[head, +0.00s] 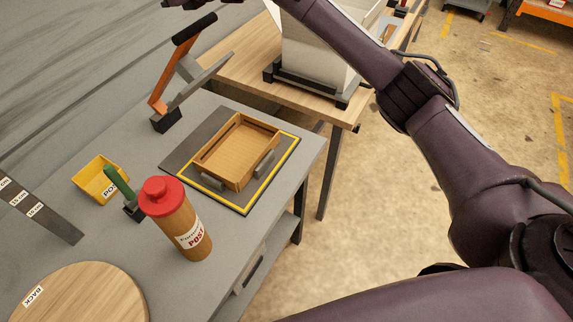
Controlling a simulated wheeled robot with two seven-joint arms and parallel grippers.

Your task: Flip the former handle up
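What looks like the former handle (194,29) is a black bar grip at the upper left. It tops an orange and grey lever frame (158,92) that rises from a black base block on the grey bench. The lever stands tilted upward. My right arm crosses from the lower right to the top edge. A dark part at the top edge, seemingly my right gripper (198,3), lies just above the grip, apart from it in the picture. It is mostly cut off, so its fingers cannot be read. My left gripper is out of view.
A wooden tray (238,152) with grey handles sits on a yellow-edged dark mat (248,205). A red-capped bottle (176,218), a yellow bin (98,178), a green-handled tool (120,184) and a round board (85,295) stand nearer. A wooden table (238,70) bears a pale hopper (315,65).

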